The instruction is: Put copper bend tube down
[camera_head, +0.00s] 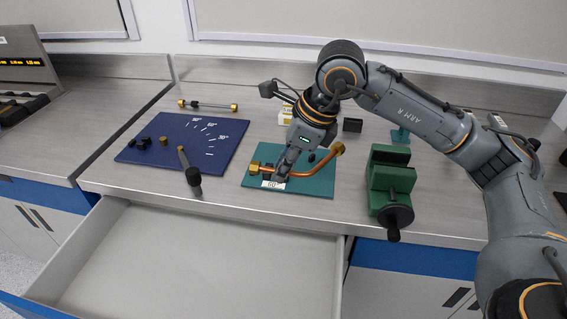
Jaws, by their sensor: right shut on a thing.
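The copper bend tube (302,174) is a bent copper-coloured tube with brass ends, at the middle of the bench. It lies over a teal mat (318,188) with a white label at its front edge. My right gripper (284,174) reaches down from above and is shut on the tube near its left part. The fingertips are partly hidden by the gripper body and the tube. I cannot tell whether the tube touches the mat. My left gripper is not in view.
A blue mat (190,130) with small dark parts and a black-handled tool (190,172) lies to the left. A green vise (391,180) stands to the right. A rod with brass ends (207,105) lies behind. An open empty drawer (190,262) juts out below the bench front.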

